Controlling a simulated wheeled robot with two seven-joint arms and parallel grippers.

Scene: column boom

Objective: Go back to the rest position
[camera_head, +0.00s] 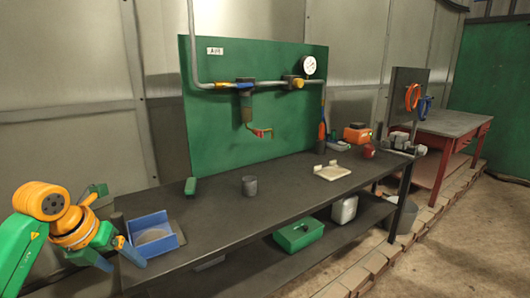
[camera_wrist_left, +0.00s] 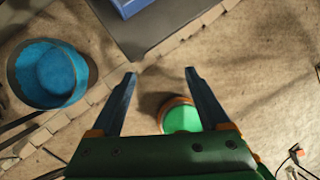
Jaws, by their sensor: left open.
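My left gripper (camera_head: 122,266) is at the left of the head view, beside the left end of the dark workbench (camera_head: 215,218). Its blue fingers are spread. In the left wrist view the gripper (camera_wrist_left: 160,73) is open, with only bare floor between its fingertips. My right gripper is in neither view.
A blue tray (camera_head: 165,228) stands on the bench near my left gripper, with a grey cup (camera_head: 249,186) further along. A green panel (camera_head: 210,125) with pipes stands behind. The wrist view shows a blue bucket (camera_wrist_left: 48,72) and a round green, orange-rimmed thing (camera_wrist_left: 181,118).

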